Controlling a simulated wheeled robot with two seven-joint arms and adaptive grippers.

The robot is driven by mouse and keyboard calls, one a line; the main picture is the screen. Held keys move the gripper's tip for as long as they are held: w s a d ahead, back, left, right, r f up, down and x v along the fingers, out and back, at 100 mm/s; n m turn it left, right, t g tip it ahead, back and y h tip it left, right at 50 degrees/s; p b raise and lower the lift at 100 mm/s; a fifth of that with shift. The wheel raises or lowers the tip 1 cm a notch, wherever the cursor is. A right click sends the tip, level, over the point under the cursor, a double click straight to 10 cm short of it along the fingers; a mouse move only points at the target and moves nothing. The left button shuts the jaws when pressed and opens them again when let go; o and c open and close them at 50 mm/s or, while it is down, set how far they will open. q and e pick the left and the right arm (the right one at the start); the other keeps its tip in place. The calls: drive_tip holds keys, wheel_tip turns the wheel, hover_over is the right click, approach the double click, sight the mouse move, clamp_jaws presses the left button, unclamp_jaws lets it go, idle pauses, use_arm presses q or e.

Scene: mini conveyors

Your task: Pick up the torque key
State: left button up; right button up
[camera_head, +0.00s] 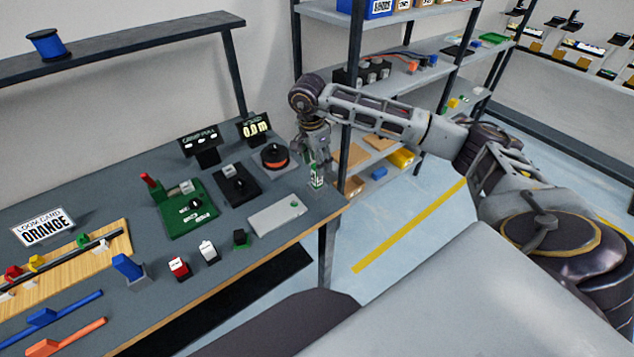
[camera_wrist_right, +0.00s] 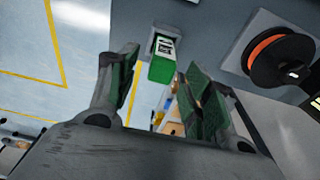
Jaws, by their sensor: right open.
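A small green and white block (camera_head: 317,178), which may be the torque key, stands at the right end of the workbench; its label is too small to read. In the right wrist view this block (camera_wrist_right: 161,68) shows beyond and between my fingers, on the grey bench top near its edge. My right gripper (camera_head: 317,163) hangs pointing down just above the block. In the wrist view my right gripper (camera_wrist_right: 163,72) is open, with its green-padded fingers apart and a gap to the block. My left gripper is not in view.
An orange spool (camera_head: 274,156), a black switch box (camera_head: 236,186), a green fixture (camera_head: 187,208) with a red lever and a grey plate (camera_head: 278,217) stand nearby on the workbench (camera_head: 235,258). A shelf rack (camera_head: 347,95) stands close behind my right arm.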

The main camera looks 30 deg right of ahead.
sight(317, 179)
drive_tip(key=shift+f, duration=0.45)
drive_tip(key=shift+w+d+f+p, duration=0.1)
drive_tip(key=shift+d+f+p, duration=0.1)
drive_tip(key=shift+f, duration=1.1)
drive_tip(key=shift+d+f+p, duration=0.1)
drive_tip(key=shift+f+p, duration=0.05)
drive_tip(key=shift+f, duration=1.15)
clamp_jaws()
